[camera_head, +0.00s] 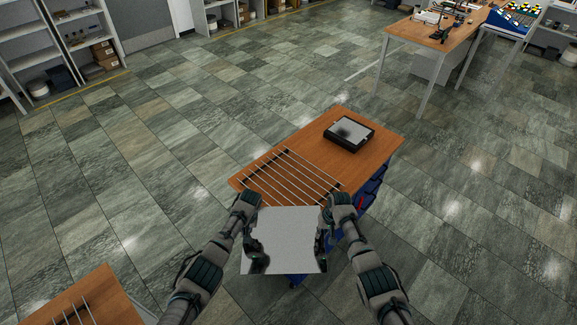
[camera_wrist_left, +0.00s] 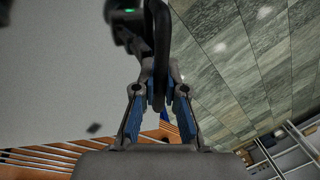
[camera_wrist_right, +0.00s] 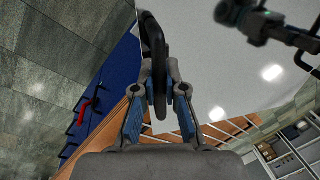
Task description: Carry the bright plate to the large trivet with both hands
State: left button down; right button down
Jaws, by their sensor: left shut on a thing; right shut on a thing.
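The bright plate (camera_head: 287,238) is a pale, flat square with a dark handle at each side. It is held level in front of me at the near end of a wooden-topped table. My left gripper (camera_head: 259,262) is shut on the left handle (camera_wrist_left: 161,40). My right gripper (camera_head: 320,250) is shut on the right handle (camera_wrist_right: 157,50). The large trivet (camera_head: 290,178), a rack of parallel metal bars, lies on the table just beyond the plate. The plate's far edge is close to the trivet's near bars in the head view. The height of the plate above the table cannot be told.
A black box with a grey top (camera_head: 349,133) sits on the table (camera_head: 375,135) behind the trivet. Blue drawers (camera_wrist_right: 95,85) are under the table's right side. Another wooden table (camera_head: 105,300) with a barred rack is at lower left. Open floor surrounds both.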

aim_at(290, 182)
jog(key=i, duration=1.1)
